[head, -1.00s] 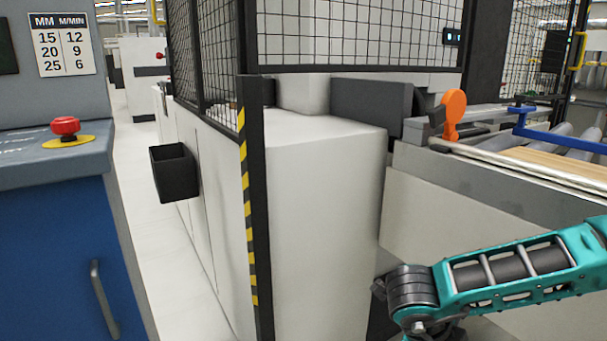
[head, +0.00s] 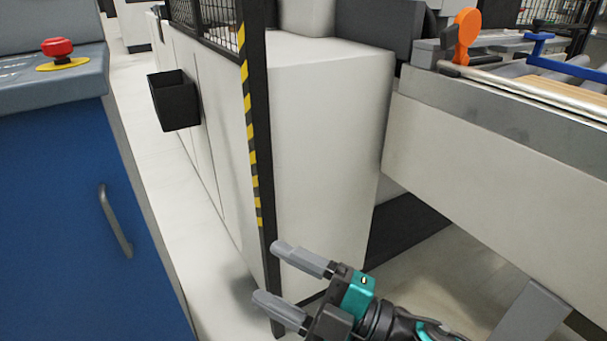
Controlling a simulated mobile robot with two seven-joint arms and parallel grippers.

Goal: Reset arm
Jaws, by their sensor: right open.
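My right gripper (head: 278,272) is at the bottom middle of the head view. Its two grey fingers are spread apart and point left, with nothing between them. It appears in front of the lower part of the black post with yellow stripes (head: 250,130) and the white machine housing (head: 325,150). I cannot tell how close it is to them. My right wrist comes in from the bottom, with a teal part behind the fingers. My left gripper is not in view.
A blue cabinet (head: 60,190) with a red emergency button (head: 57,48) stands at the left. A black bin (head: 174,100) hangs on the housing's side. A conveyor (head: 500,110) with an orange part (head: 466,35) is at the right. Floor shows between cabinet and housing.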

